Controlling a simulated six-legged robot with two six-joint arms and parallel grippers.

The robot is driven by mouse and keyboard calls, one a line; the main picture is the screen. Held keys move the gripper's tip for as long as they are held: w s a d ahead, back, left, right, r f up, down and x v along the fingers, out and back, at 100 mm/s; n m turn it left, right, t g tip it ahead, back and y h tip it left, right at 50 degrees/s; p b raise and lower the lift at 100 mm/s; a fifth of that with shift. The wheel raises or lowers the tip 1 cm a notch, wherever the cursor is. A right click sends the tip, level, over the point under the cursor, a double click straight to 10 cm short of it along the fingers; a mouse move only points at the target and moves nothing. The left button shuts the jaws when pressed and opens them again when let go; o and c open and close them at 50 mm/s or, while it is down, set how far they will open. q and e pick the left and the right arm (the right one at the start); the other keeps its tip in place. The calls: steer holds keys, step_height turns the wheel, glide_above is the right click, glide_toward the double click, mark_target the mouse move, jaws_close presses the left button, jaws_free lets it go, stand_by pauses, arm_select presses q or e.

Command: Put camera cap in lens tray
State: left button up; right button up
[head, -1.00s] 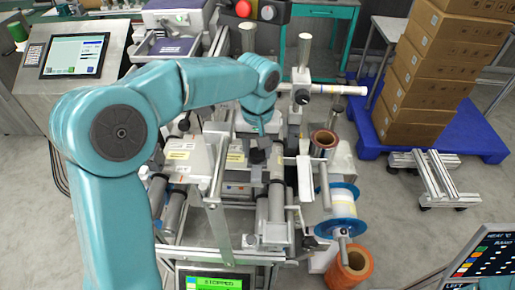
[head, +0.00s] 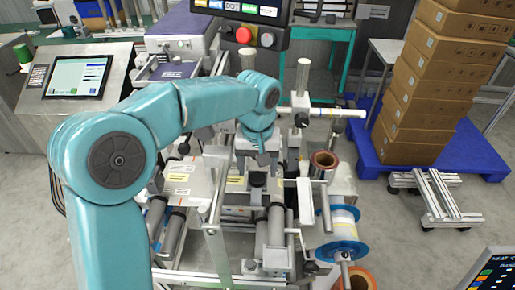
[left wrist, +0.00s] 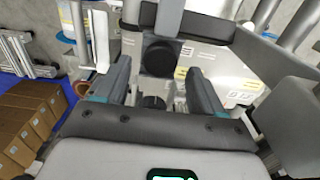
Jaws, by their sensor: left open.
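My left gripper (head: 258,163) is open above the middle of the machine, fingers pointing down. In the left wrist view its two fingers (left wrist: 160,88) stand apart with nothing gripped. A dark round piece (left wrist: 160,58), which looks like the camera cap, shows between and beyond the fingertips. In the head view a dark piece (head: 258,179) shows just below the gripper. A second, smaller black round part (left wrist: 152,102) sits nearer the palm in the wrist view. I cannot pick out the lens tray with certainty. My right gripper is not in view.
Metal rollers (head: 276,225) and upright posts (head: 303,77) crowd around the gripper. A copper-coloured reel (head: 323,164) and a blue-flanged reel (head: 341,249) stand at the right of the machine. Stacked cartons (head: 440,80) stand on a blue pallet (head: 478,150) farther right.

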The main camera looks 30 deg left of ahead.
mark_target(258, 177)
arm_select(q)
step_height(258, 177, up, 10)
steer(key=p, duration=0.1)
stand_by(0.4)
steer(key=shift+s+d, duration=0.1)
